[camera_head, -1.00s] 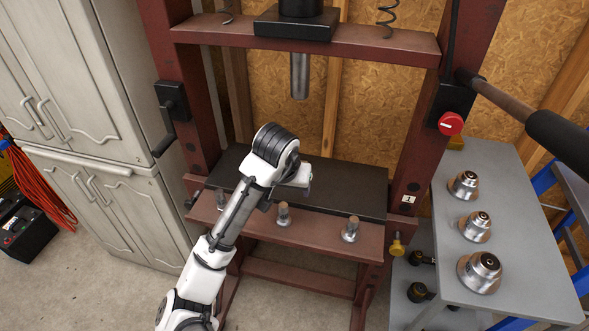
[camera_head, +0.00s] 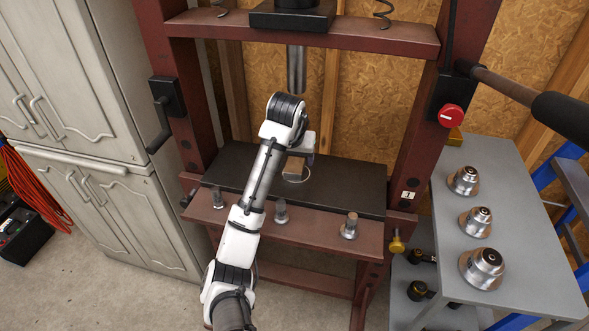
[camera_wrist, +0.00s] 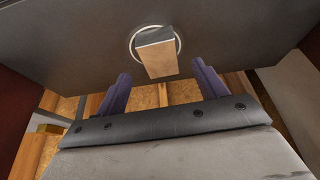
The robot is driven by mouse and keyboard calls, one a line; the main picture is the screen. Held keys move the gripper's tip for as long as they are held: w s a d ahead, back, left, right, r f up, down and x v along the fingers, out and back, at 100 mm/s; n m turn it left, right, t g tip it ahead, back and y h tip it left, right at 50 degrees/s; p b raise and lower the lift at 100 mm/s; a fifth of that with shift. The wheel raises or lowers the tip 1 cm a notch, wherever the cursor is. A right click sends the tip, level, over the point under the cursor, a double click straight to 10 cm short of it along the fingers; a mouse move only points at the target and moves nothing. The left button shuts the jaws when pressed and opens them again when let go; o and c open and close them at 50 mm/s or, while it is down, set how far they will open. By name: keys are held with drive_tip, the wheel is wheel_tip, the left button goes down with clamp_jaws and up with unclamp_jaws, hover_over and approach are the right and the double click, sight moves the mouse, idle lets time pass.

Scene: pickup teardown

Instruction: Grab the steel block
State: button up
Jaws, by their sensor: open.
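The steel block (camera_wrist: 157,54) stands on the black press bed (camera_head: 345,190), with a thin pale ring on the bed around its base. Its side looks tan and its end grey in the wrist view. In the head view the block (camera_head: 294,164) is small and partly covered by my gripper (camera_head: 302,157). In the wrist view my gripper (camera_wrist: 161,70) is open, its two purple fingers apart. The block shows beyond the fingertips, roughly centred between them. I see no contact with it.
The press ram (camera_head: 297,68) hangs above the bed near my wrist. Red uprights (camera_head: 413,150) flank the bed, and several steel pins stand on the front beam (camera_head: 318,229). A grey cart (camera_head: 520,230) with round metal parts is at right, grey cabinets (camera_head: 75,90) at left.

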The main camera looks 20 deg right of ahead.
sight(294, 165)
drive_tip(key=shift+x, duration=1.9)
drive_tip(key=shift+r+p, duration=0.1)
drive_tip(key=shift+p, duration=0.2)
clamp_jaws()
